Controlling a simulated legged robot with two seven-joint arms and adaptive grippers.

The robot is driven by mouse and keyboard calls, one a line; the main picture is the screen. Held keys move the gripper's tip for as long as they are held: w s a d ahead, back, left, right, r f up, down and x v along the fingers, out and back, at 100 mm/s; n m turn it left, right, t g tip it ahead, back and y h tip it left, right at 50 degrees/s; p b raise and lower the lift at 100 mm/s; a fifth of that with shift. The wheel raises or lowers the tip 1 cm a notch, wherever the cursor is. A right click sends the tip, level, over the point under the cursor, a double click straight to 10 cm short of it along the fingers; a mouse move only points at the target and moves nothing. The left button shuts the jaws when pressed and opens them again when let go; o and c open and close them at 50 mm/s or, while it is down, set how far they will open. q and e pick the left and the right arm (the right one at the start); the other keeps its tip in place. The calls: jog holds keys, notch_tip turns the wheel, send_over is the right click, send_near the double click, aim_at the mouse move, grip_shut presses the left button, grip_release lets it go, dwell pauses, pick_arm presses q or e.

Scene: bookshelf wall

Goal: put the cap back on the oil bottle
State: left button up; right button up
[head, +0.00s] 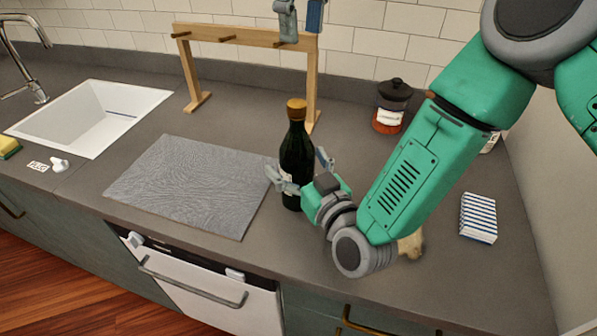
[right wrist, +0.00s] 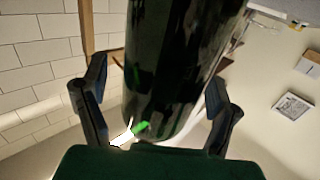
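The dark green oil bottle (head: 296,158) stands upright on the counter, to the right of the grey mat. A brown-gold cap (head: 296,109) sits on top of its neck; I cannot tell whether it is screwed down. My right gripper (head: 303,170) is low at the bottle's body, with one finger on each side. In the right wrist view, the bottle (right wrist: 170,70) is between the fingers of the right gripper (right wrist: 160,80), with a gap showing at the left finger. My left gripper (head: 301,38) hangs at the top edge, above the cap, fingers apart and empty.
A wooden rack (head: 238,36) stands behind the bottle. A dark-lidded jar (head: 389,110) is at the back right, and a striped box (head: 478,218) is at the right. The grey mat (head: 190,185) and white sink (head: 90,115) are to the left.

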jog(key=shift+s, duration=0.1)
jog(key=v, duration=1.1)
jog(key=shift+s+d, duration=0.2)
jog(key=shift+s, duration=0.1)
jog(key=shift+r, duration=0.1)
